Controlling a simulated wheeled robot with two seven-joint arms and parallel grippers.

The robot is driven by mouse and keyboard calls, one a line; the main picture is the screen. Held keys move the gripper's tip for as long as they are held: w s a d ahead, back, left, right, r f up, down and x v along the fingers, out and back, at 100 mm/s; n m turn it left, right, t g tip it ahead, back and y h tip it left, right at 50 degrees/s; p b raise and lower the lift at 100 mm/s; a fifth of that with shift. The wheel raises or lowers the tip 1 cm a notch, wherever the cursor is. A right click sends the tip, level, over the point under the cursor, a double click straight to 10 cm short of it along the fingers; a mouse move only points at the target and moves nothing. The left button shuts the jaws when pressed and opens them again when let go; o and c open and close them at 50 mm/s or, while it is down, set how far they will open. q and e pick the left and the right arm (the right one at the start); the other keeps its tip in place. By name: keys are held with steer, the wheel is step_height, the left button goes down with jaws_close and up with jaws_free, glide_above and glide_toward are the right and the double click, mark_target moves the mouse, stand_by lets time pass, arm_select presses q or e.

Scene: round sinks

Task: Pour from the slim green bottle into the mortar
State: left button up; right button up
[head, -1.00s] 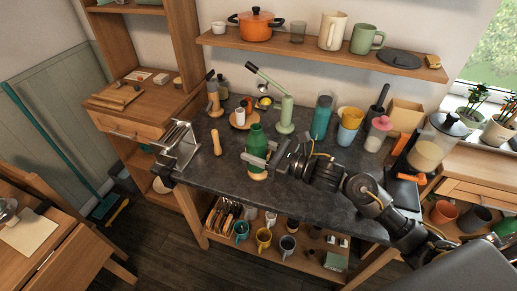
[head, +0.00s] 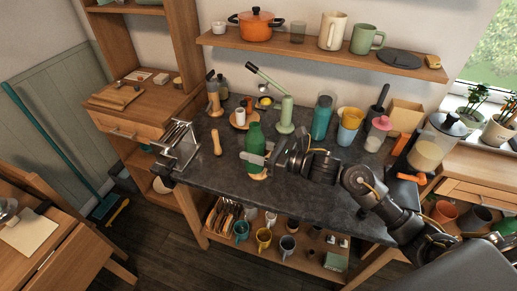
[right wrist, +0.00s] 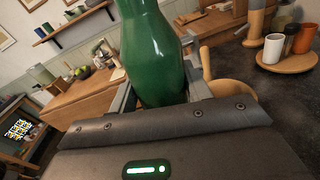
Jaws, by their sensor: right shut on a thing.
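The slim green bottle (head: 255,138) is held near the front middle of the dark counter, its neck up in the head view. My right gripper (head: 256,159) is shut on its lower body. In the right wrist view the bottle (right wrist: 152,50) stands between the fingers, its top out of frame. A round wooden vessel, apparently the mortar (head: 258,176), shows just below the bottle and gripper and is mostly hidden by them. In the right wrist view the mortar (right wrist: 240,90) shows behind the bottle, to its right.
A wooden pestle-like piece (head: 215,142) is left of the bottle. Behind are a round wooden tray (head: 238,124) with small cups and a green lever press (head: 286,115). A teal tumbler (head: 321,118) and stacked cups (head: 349,125) stand right. The counter's front is largely clear.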

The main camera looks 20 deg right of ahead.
steer(key=shift+w+d+f+m+g, duration=0.1)
steer(key=shift+w+f+m+g, duration=0.05)
steer(key=shift+f+m, duration=0.35)
steer(key=shift+w+d+f+m+g, duration=0.15)
steer(key=shift+f+m, duration=0.15)
steer(key=shift+m, duration=0.3)
steer(key=shift+w+m, duration=0.15)
steer(key=shift+m, duration=0.45)
steer(key=shift+w+d+f+m+g, duration=0.15)
steer(key=shift+m+g, duration=0.1)
steer(key=shift+m, duration=0.2)
steer(key=shift+w+a+f+m+g, duration=0.15)
steer(key=shift+m+g, duration=0.1)
steer(key=shift+m, duration=0.2)
steer(key=shift+s+r+m+h, duration=0.15)
steer(key=shift+r+m+h, duration=0.15)
steer(key=shift+r+m, duration=0.3)
steer(key=shift+f, duration=0.15)
steer(key=shift+s+a+f+m+g, duration=0.1)
steer(key=shift+s+f+m+g, duration=0.2)
steer(key=shift+m, duration=0.35)
steer(key=shift+s+a+m+g, duration=0.1)
steer(key=shift+m+g, duration=0.25)
steer(key=shift+m, duration=0.25)
steer(key=shift+s+a+f+m+g, duration=0.1)
steer(key=shift+s+f+m+g, duration=0.2)
steer(key=shift+m, duration=0.35)
stand_by(2.8)
